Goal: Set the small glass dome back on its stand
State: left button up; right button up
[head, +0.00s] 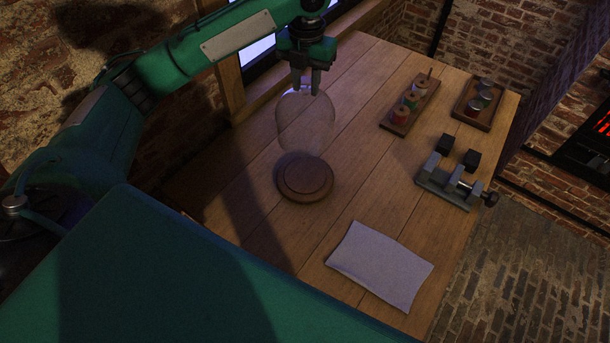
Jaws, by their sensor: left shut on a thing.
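The small glass dome (306,122) is clear and hangs upright below my left gripper (306,85), which is shut on its top. The round dark wooden stand (305,179) lies on the workbench, and its top shows bare. In the head view the dome's lower edge shows just above the stand's far edge. I cannot tell exactly how high the dome is above the bench. My right gripper is not in view.
On the wooden bench (385,185), a pale cloth (380,266) lies near the front. A grey metal vise-like tool (447,189), a rack of spools (408,105) and a tray of small jars (477,101) stand to the right. A window is behind my left arm.

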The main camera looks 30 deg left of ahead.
pick_arm(q)
jog(key=shift+w+a+r+m, duration=0.15)
jog(key=shift+r+m, duration=0.1)
jog(key=shift+m, duration=0.35)
jog(key=shift+w+a+r+m, duration=0.15)
jog(key=shift+r+m, duration=0.1)
jog(key=shift+m, duration=0.35)
notch_tip(320, 180, down, 20)
jog(key=p, duration=0.3)
jog(key=shift+p, duration=0.4)
jog(key=o, duration=1.1)
jog(key=shift+f, duration=0.1)
notch_tip(320, 180, up, 12)
jog(key=b, duration=0.3)
